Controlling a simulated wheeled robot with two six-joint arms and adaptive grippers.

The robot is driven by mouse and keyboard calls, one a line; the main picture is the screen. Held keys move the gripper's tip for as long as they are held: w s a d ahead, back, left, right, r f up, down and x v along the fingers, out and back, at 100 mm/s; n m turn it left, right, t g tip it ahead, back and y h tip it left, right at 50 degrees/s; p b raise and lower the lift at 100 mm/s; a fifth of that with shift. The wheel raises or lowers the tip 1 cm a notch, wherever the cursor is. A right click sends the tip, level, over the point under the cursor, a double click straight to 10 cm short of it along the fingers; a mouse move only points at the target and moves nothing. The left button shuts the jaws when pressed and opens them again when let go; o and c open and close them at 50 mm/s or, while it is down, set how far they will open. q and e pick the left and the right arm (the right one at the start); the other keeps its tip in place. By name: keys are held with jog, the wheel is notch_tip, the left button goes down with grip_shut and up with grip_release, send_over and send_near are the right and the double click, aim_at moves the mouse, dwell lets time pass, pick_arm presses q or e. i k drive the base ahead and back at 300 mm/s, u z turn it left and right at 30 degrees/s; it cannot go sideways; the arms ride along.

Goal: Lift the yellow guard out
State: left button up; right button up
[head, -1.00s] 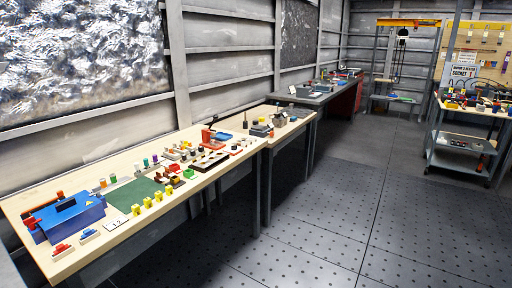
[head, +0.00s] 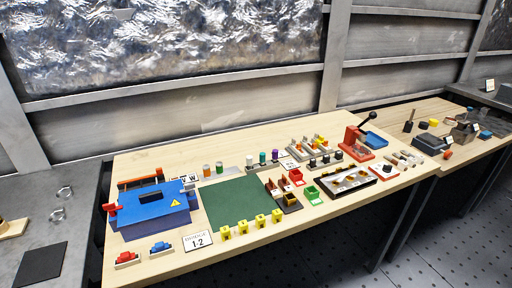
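Neither of my grippers is in view. No single yellow piece can be told for sure as the guard. Several small yellow pieces, one of them a yellow piece with a dark slot (head: 243,228), stand in a row along the front edge of the green mat (head: 235,203) on the wooden bench. A black-framed tray (head: 349,181) to the right holds small yellowish and pale parts, too small to make out. A yellow block (head: 433,122) lies on the farther bench.
Red bin (head: 297,177), green bin (head: 313,193) and a red lever press (head: 358,142) stand to the right. Dark floor is free in front.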

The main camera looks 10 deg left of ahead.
aim_at(321, 140)
jog(key=z, duration=0.05)
jog(key=k, duration=0.55)
jog(key=z, duration=0.7)
jog(key=i, duration=1.35)
jog(key=u, duration=0.75)
